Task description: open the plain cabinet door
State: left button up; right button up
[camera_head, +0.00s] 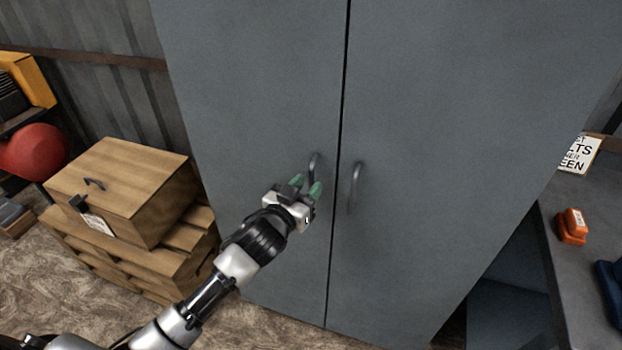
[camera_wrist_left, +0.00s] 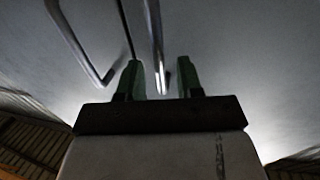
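The plain grey cabinet has a left door (camera_head: 245,90) and a right door (camera_head: 450,120), both closed with a thin dark seam between them. The left door's curved handle (camera_head: 314,162) and the right door's handle (camera_head: 354,185) flank the seam. My left gripper (camera_head: 306,187) is open at the left door's handle, its green fingertips partly covering the handle's lower part. In the left wrist view one handle (camera_wrist_left: 153,45) lines up between the open fingers (camera_wrist_left: 162,80); contact cannot be told. The other handle (camera_wrist_left: 75,40) is off to the left. My right gripper is out of view.
A wooden box (camera_head: 125,185) sits on stacked pallets (camera_head: 130,255) left of the cabinet. A red round object (camera_head: 35,150) is farther left. A dark table (camera_head: 590,285) with an orange item (camera_head: 571,227) stands at the right. Little floor shows before the cabinet.

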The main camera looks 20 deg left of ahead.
pick_arm(q)
jog(key=shift+x, duration=1.15)
grip_shut()
